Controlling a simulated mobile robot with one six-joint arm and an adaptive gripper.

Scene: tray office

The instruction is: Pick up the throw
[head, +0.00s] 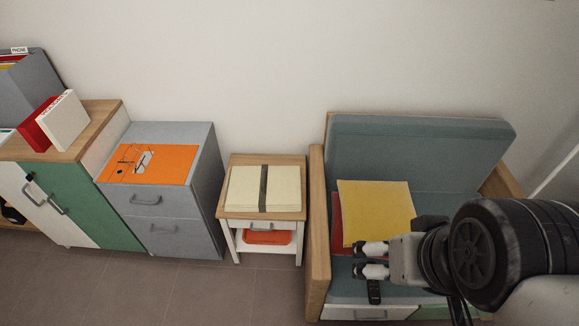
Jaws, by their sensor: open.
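A folded cream throw (246,188), with a dark band across its middle, lies flat on the wooden top of a small side table (228,212). My gripper (358,260) is open, with its two fingers pointing left over the seat of the blue-grey armchair. It is to the right of the throw and apart from it, with the chair's wooden armrest (318,230) between them in the picture. Nothing shows between the fingers.
A yellow cushion (375,208) and a red one (336,222) lean on the armchair (420,140). A small black object (374,292) is below my gripper. An orange tray (267,238) sits on the table's lower shelf. A grey drawer cabinet (165,210) stands left.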

